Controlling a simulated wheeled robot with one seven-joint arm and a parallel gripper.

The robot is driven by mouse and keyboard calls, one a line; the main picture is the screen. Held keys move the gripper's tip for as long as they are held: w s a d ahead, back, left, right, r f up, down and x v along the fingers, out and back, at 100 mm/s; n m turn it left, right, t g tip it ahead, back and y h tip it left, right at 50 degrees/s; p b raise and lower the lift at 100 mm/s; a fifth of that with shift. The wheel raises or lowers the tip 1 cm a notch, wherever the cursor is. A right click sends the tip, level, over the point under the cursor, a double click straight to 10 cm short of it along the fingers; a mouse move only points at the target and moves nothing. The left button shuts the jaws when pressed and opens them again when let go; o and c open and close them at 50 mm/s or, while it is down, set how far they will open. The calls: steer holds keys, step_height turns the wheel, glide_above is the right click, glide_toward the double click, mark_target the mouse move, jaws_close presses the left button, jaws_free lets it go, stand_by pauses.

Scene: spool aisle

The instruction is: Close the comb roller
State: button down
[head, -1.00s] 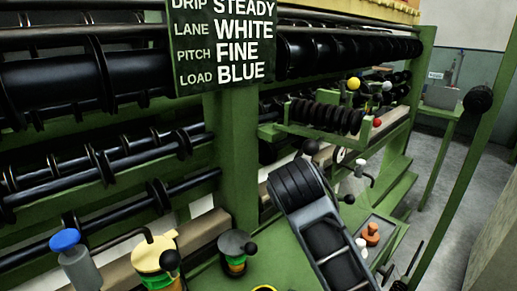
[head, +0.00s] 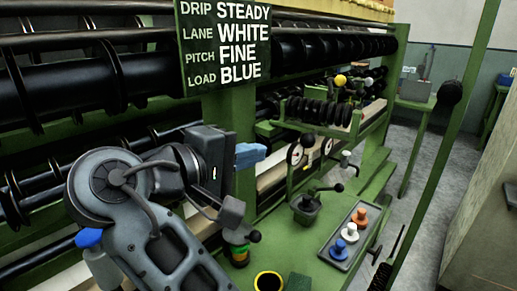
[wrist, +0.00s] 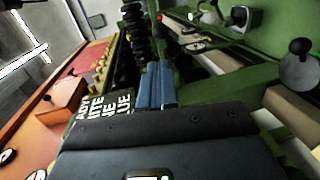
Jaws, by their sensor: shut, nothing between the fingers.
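The comb roller, a black ribbed roller (head: 318,112), sits in a green bracket beyond the sign in the head view. A yellow ball knob (head: 340,80) stands just above and behind it. A black ribbed roller also shows at the top of the wrist view (wrist: 133,25), beyond the fingers. My gripper (head: 252,155) has blue fingers that are shut and empty. It is in front of the green post, left of and nearer than the roller, and apart from it. In the wrist view the shut fingers (wrist: 156,85) point toward the roller. I cannot tell how far the roller stands open.
A sign (head: 225,42) hangs above my gripper, reading drip steady, lane white, pitch fine, load blue. Right of my arm are a black-knobbed crank (head: 308,205) and a grey tray (head: 343,240) with orange, white and blue pegs. A green pole (head: 440,130) stands at right; bare floor lies beside it.

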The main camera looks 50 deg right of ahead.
mark_target(303, 140)
steer(key=d, duration=0.4)
steer(key=d+f, duration=0.1)
steer(key=d, duration=0.3)
steer(key=d+f+p, duration=0.1)
steer(key=d, duration=0.3)
steer(key=shift+d+f, duration=0.2)
steer(key=shift+f, duration=0.05)
steer(key=shift+d, duration=0.1)
